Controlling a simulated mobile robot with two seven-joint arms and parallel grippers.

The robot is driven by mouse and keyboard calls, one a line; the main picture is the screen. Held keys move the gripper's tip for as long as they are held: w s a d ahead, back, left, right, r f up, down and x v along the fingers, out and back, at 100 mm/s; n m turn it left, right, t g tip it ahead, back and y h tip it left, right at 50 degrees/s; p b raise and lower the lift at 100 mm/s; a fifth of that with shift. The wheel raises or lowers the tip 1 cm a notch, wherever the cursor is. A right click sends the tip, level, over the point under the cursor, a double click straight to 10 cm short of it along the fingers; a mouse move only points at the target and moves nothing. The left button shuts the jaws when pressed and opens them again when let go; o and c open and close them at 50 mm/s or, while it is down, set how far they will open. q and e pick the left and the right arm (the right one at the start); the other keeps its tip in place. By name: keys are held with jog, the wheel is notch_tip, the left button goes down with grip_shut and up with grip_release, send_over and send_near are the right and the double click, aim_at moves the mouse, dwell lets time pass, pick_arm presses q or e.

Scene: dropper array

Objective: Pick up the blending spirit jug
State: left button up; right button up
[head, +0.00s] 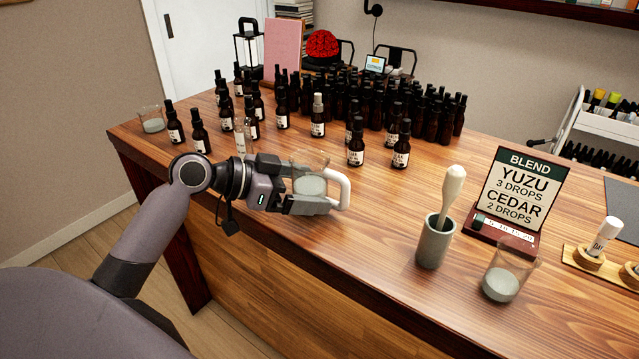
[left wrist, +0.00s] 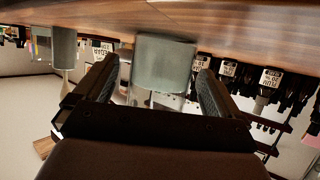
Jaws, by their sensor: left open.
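The jug (head: 312,160) is clear glass with pale liquid and a white loop handle (head: 342,188). It stands near the front edge of the wooden counter. My left gripper (head: 314,190) is open, with its fingers on either side of the jug and hiding part of it. In the left wrist view, which is upside down, the jug (left wrist: 165,62) sits between the two open fingers (left wrist: 158,92). Whether a finger touches the glass I cannot tell. No jug label is readable. My right gripper is not in view.
Many dark dropper bottles (head: 345,105) crowd the back; a few stand nearer, beyond the gripper. On the right are a grey cup (head: 434,247) with a pale stick, a glass beaker (head: 510,268) and the blend sign (head: 516,190). The counter (head: 380,235) between gripper and cup is clear.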

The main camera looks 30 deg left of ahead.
pick_arm(q)
jog(key=c, duration=1.2)
jog(key=shift+r, duration=0.1)
